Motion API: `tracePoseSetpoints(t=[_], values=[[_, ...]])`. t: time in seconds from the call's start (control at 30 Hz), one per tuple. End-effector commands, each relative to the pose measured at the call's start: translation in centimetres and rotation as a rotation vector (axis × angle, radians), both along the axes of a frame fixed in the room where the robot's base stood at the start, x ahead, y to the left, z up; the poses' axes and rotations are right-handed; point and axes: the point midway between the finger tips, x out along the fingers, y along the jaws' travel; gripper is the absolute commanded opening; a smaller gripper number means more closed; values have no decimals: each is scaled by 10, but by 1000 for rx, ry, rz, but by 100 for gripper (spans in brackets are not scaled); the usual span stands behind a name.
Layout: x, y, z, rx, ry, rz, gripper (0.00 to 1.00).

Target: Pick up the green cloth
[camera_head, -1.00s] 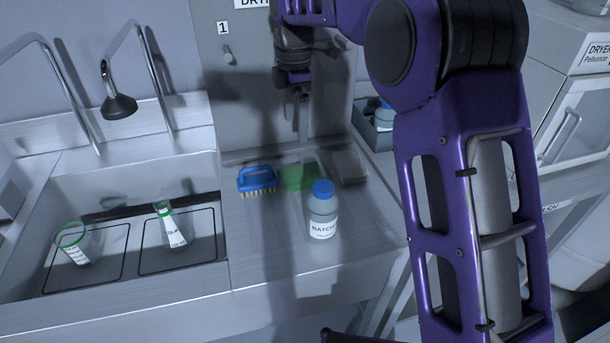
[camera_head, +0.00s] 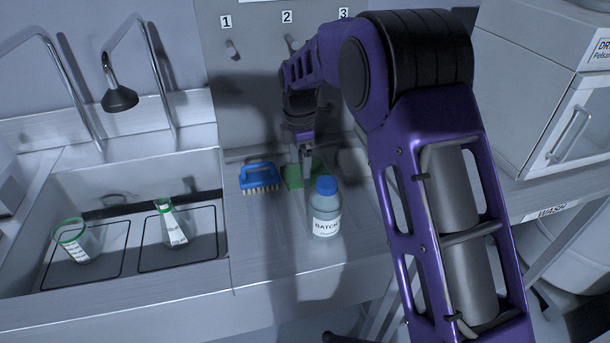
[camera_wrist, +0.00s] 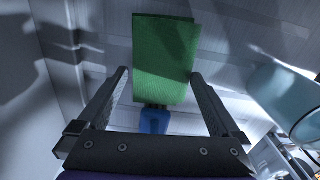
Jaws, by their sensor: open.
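The green cloth (camera_head: 292,180) lies flat on the counter beside the sink, partly hidden by my gripper in the head view. In the wrist view the green cloth (camera_wrist: 165,55) shows as a folded rectangle. My gripper (camera_head: 305,160) points down over the cloth. In the wrist view my gripper (camera_wrist: 158,76) is open, its two fingers apart with the cloth's near part between and beyond them. Nothing is held. I cannot tell the exact height of the fingertips above the cloth.
A blue brush (camera_head: 260,178) lies just left of the cloth. A blue-capped bottle (camera_head: 326,212) labelled BATCH stands in front of it, close to my gripper's side. The sink (camera_head: 110,282) at left holds two green-rimmed glass vessels. A wall panel with numbered hooks rises behind.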

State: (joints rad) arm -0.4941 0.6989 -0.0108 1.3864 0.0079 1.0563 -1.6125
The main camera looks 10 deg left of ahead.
Motion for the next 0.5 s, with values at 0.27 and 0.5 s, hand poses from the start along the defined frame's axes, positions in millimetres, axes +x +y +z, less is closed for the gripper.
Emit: tracePoseSetpoints(t=[0.27, 0.5], values=[[0, 0, -5, 1, -1, -1, 98], [0, 0, -5, 1, -1, -1, 55]])
